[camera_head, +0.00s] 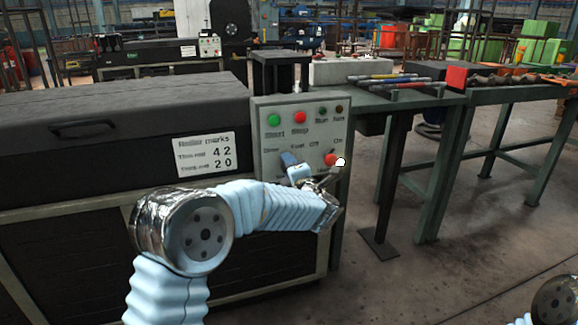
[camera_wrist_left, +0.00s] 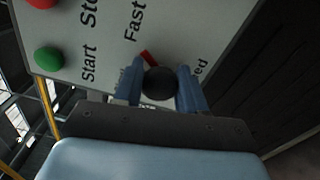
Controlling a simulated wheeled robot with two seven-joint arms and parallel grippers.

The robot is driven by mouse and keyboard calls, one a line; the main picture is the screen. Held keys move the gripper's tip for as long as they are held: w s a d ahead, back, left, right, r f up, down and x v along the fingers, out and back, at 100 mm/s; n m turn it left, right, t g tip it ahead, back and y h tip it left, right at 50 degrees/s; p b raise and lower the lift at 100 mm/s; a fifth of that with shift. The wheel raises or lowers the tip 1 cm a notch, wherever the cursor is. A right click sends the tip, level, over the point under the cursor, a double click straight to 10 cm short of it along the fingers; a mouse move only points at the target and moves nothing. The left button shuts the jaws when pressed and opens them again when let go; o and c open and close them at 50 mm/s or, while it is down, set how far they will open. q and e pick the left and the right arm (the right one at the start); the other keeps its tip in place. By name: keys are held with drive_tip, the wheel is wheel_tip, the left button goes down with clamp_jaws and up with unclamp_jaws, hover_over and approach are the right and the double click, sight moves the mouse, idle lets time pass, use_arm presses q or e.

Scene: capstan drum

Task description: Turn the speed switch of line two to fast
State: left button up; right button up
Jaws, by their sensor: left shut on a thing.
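The grey control panel (camera_head: 264,150) stands right of centre in the head view, with a green start button (camera_head: 274,120), a red stop button (camera_head: 300,117), and "Slow" and "Fast" labels. In the left wrist view, the round black speed switch knob (camera_wrist_left: 160,84) sits between the two blue fingers of my left gripper (camera_wrist_left: 160,86), which is shut on it. The knob's red pointer (camera_wrist_left: 148,57) leans toward the "Fast" label (camera_wrist_left: 134,23). In the head view my left gripper (camera_head: 289,160) covers the knob. My right gripper is out of view.
A red switch (camera_head: 331,159) under the "On" label is just right of my left gripper. A black cabinet (camera_head: 100,120) with a marks sign (camera_head: 206,154) is at left. A green bench (camera_head: 385,103) with tools stands at right.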

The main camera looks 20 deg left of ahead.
use_arm(q)
drive_tip(key=shift+d+r+m, duration=0.1)
drive_tip(key=shift+d+m, duration=0.05)
drive_tip(key=shift+m, duration=0.85)
drive_tip(key=o, duration=1)
drive_tip(key=v, duration=1.3)
drive_tip(key=shift+s+d, duration=0.2)
drive_tip(key=shift+s, duration=0.1)
